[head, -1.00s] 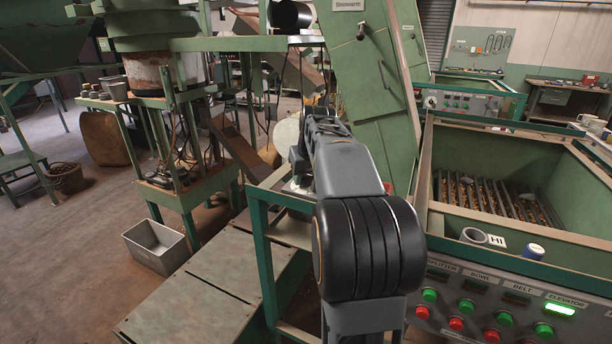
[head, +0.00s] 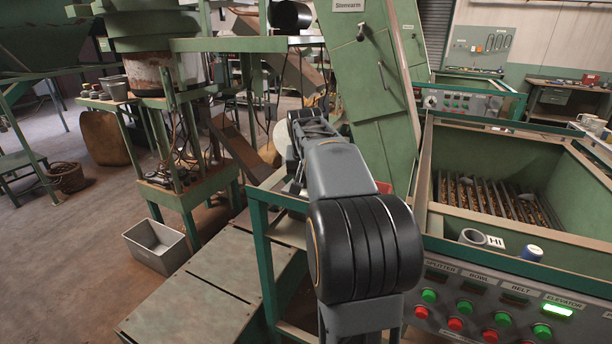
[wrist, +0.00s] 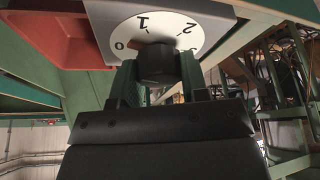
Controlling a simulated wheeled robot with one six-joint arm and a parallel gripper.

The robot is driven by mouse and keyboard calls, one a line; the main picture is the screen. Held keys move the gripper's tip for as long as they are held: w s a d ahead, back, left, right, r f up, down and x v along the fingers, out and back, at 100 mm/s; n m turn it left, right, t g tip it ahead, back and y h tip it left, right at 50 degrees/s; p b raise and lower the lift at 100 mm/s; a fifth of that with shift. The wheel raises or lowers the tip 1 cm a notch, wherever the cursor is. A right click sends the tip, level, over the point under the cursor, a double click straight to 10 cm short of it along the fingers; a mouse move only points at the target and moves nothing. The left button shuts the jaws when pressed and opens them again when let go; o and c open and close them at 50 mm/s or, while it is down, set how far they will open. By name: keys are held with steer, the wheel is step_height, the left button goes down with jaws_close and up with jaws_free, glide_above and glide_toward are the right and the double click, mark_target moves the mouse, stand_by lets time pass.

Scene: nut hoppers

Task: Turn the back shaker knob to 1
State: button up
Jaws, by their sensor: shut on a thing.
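In the wrist view, the shaker knob (wrist: 156,64) is a dark round knob in front of a white dial (wrist: 192,24) marked 0, 1, 2 and more. A small reddish pointer mark (wrist: 137,44) shows beside the knob, between 0 and 1. My gripper (wrist: 158,78) is shut on the knob, with one green-dark finger on each side of it. The lower part of the dial is hidden by the fingers and the knob. In the head view my arm covers the gripper and the knob.
The dial is on a grey box (wrist: 100,52) beside a red tray (wrist: 50,28). In the head view, a green frame (head: 262,260) stands close to my arm, a sloping green elevator (head: 372,90) rises behind it, and a hopper (head: 590,190) with a control panel (head: 490,318) is at right.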

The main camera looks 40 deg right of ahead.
steer(key=m+h, duration=0.1)
steer(key=m, duration=0.2)
steer(key=shift+m+g, duration=0.3)
steer(key=shift+g, duration=0.1)
steer(key=shift+m+g+h+p, duration=0.3)
steer(key=shift+m+g+p, duration=0.3)
steer(key=shift+m, duration=1.2)
steer(key=o, duration=0.9)
steer(key=shift+o, duration=0.2)
steer(key=shift+r, duration=0.1)
steer(key=v, duration=1.3)
steer(key=shift+w+r, duration=0.15)
steer(key=shift+r, duration=0.15)
steer(key=shift+a, duration=0.1)
